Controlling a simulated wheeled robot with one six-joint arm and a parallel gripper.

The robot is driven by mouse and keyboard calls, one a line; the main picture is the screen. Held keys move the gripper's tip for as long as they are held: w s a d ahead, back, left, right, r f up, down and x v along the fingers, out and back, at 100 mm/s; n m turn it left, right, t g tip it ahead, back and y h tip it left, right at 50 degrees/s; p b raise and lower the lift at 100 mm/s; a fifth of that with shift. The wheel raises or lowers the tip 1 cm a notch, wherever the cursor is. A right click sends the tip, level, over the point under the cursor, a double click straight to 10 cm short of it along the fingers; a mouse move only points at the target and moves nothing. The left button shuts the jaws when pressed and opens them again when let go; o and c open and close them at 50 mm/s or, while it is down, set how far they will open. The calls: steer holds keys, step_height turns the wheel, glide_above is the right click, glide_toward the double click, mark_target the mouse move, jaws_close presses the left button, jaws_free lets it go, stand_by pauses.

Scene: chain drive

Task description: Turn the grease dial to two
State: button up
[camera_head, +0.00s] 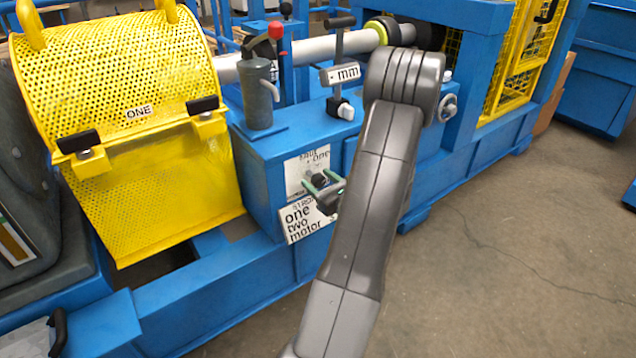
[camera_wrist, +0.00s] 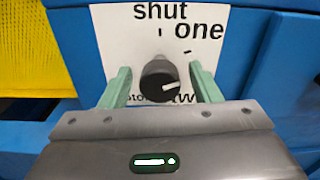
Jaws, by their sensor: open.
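The grease dial (camera_wrist: 160,80) is a black round knob with a white pointer line, on a white plate (camera_wrist: 120,40) in the wrist view. The plate reads "shut" at the top, "one" at upper right and a partly hidden "tw" at lower right. The pointer line points to the right, below the tick by "one". My gripper (camera_wrist: 159,68) is open, with one green finger on each side of the knob and a gap visible on both sides. In the head view, my gripper (camera_head: 325,188) is in front of the plate (camera_head: 297,168), hiding part of it.
A yellow mesh guard (camera_head: 140,80) stands to the left. Open floor lies at right.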

steer(key=shift+w+a, duration=0.25)
steer(key=shift+w, duration=0.1)
steer(key=shift+c, duration=0.3)
steer(key=c, duration=0.9)
steer(key=shift+c, duration=0.2)
